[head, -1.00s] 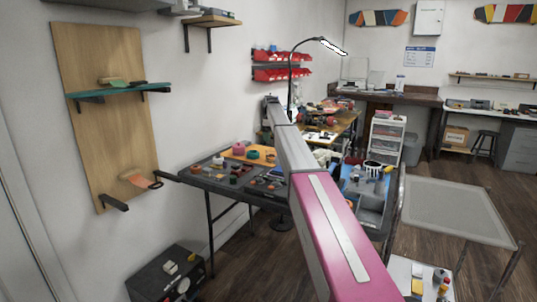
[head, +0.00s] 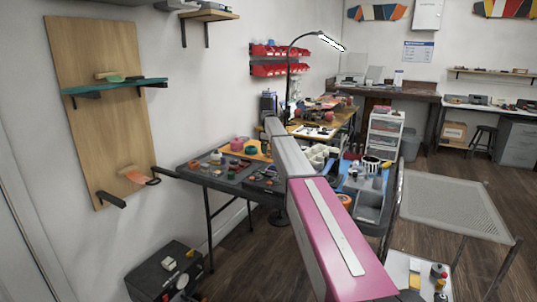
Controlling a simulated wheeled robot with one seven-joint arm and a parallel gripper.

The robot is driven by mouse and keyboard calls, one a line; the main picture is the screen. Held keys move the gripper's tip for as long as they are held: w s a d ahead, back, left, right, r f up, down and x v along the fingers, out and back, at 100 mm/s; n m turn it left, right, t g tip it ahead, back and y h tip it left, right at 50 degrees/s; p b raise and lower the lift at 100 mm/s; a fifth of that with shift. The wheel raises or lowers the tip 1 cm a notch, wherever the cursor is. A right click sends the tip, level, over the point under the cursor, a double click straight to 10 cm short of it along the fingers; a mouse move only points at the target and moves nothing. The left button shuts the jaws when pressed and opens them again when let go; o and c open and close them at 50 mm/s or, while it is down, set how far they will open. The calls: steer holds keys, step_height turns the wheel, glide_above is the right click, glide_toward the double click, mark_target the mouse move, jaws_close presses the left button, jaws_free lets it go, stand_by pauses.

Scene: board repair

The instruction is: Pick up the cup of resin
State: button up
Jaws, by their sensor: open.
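No cup can be clearly told to be the cup of resin at this size. A small white cup-like container with dark marks (head: 372,164) stands on the cluttered table right of my arm. Several small pots, among them a pink one (head: 238,144) and a green one (head: 251,150), stand on the dark tray table left of my arm. My pink and grey arm reaches forward through the middle of the view and hides part of the tables. My gripper's fingers do not show.
A bare grey mesh-topped table (head: 455,203) stands at the right. A low white surface (head: 400,268) with small bottles is at the lower right. A black box (head: 165,275) sits on the floor at lower left. A desk lamp (head: 290,70) rises behind my arm.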

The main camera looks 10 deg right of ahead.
steer(key=shift+f, duration=0.45)
steer(key=c, duration=1)
steer(key=shift+r, duration=0.15)
